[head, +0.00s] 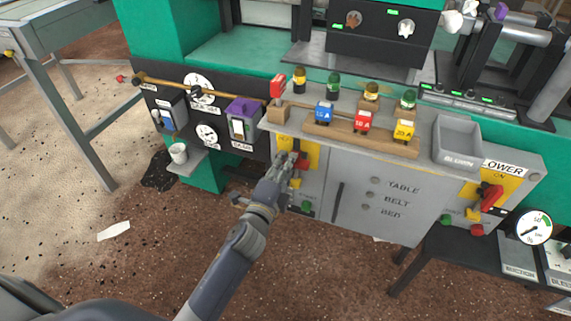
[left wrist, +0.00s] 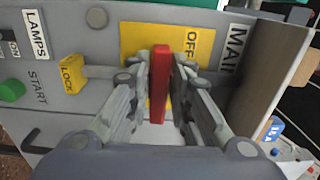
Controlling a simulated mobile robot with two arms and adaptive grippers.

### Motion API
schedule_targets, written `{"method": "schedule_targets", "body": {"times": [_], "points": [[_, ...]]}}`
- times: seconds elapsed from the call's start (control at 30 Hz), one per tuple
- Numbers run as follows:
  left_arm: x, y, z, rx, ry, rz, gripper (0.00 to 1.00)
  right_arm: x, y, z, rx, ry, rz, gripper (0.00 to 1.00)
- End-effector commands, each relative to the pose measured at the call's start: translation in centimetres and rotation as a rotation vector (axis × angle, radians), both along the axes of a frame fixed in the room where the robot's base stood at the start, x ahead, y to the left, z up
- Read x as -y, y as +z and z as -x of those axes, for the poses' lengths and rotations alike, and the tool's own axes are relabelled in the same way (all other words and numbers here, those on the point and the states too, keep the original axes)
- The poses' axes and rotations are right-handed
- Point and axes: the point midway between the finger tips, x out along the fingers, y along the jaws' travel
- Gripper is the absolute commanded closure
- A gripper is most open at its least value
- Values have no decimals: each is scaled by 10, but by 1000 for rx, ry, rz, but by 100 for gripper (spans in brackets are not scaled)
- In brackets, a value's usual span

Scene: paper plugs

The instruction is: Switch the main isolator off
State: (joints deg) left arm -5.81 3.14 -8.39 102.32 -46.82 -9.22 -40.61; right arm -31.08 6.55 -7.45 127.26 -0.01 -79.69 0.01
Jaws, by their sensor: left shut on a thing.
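The main isolator's red handle (left wrist: 161,85) stands between the fingers of my left gripper (left wrist: 160,68) in the left wrist view. It sits on a yellow plate (left wrist: 136,42) marked OFF, beside a label starting MAI (left wrist: 233,48). In the head view my left gripper (head: 291,160) reaches the yellow plate (head: 312,151) at the left end of the grey cabinet. It is shut on the handle, and the fingers hide part of it there. A yellow LOCK tab (left wrist: 73,74) is below the plate on the panel. My right gripper is not in view.
A green START button (left wrist: 11,91) is near the lock tab. Above, a wooden rack (head: 350,136) holds blue, red and yellow plugs. A grey bin (head: 459,141) and the blower's red handle (head: 491,197) are to the right. A cup (head: 179,152) stands on a left shelf.

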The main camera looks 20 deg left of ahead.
Motion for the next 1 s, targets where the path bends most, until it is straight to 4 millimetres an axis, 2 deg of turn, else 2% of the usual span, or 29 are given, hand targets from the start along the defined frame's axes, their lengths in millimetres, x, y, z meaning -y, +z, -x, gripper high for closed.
{"method": "schedule_targets", "body": {"times": [0.3, 0.33, 0.37, 0.4, 0.77, 0.87, 1.0], "points": [[0, -1, 0, -3, 1, 8, 100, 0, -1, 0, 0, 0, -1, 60], [0, -1, 0, -3, 1, 7, 74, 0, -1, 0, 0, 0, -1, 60], [0, -1, 0, -3, 1, 7, 67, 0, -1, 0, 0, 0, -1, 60], [0, -1, 0, -3, 0, 7, 65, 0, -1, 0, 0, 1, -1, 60], [0, -1, 3, -2, 0, 4, 65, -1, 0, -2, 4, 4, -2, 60], [0, -1, 11, -3, 0, 5, 65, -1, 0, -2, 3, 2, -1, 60], [-1, -2, 32, -4, 0, 6, 65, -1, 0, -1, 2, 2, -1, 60]]}}
